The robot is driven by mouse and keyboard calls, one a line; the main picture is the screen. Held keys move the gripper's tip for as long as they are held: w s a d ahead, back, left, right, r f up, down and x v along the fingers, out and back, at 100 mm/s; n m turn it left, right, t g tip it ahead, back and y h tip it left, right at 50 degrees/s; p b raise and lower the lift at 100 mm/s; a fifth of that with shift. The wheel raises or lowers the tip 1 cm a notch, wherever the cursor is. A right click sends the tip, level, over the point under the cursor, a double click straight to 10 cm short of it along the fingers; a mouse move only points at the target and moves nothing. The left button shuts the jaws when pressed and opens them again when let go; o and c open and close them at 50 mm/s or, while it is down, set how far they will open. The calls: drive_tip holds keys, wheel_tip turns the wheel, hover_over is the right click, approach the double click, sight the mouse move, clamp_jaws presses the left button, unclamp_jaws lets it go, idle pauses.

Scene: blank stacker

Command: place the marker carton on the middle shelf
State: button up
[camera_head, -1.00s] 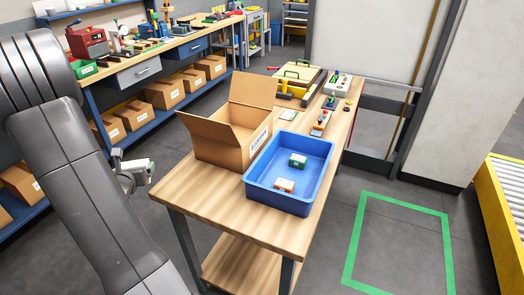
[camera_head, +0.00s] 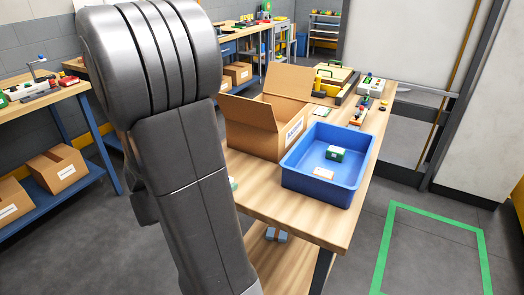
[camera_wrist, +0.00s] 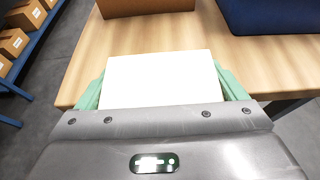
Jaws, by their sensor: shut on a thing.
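My gripper (camera_wrist: 162,90) has green fingers on either side of a white-topped carton (camera_wrist: 160,72) and is shut on it. No label shows on the carton's top, so I cannot tell its kind by marking. In the wrist view it is over the near edge of the wooden table (camera_wrist: 85,72). In the head view my arm hides most of the gripper and carton. The table (camera_head: 310,220) has a lower wooden shelf (camera_head: 262,262) with a small blue item (camera_head: 276,235) on it. I cannot tell which shelf is the middle one.
A small rack (camera_head: 325,25) stands far back. Green tape (camera_head: 435,212) marks clear floor at right.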

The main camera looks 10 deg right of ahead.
drive_tip(key=p, duration=0.3)
hover_over(249, 166)
drive_tip(key=shift+a, duration=0.1)
drive_tip(key=shift+w, duration=0.1)
drive_tip(key=shift+f, duration=1.75)
drive_tip(key=shift+f+b, duration=0.2)
drive_tip(key=shift+b, duration=0.25)
drive_tip(key=o, duration=0.9)
drive_tip(key=shift+c, duration=0.2)
drive_tip(key=shift+r, duration=0.1)
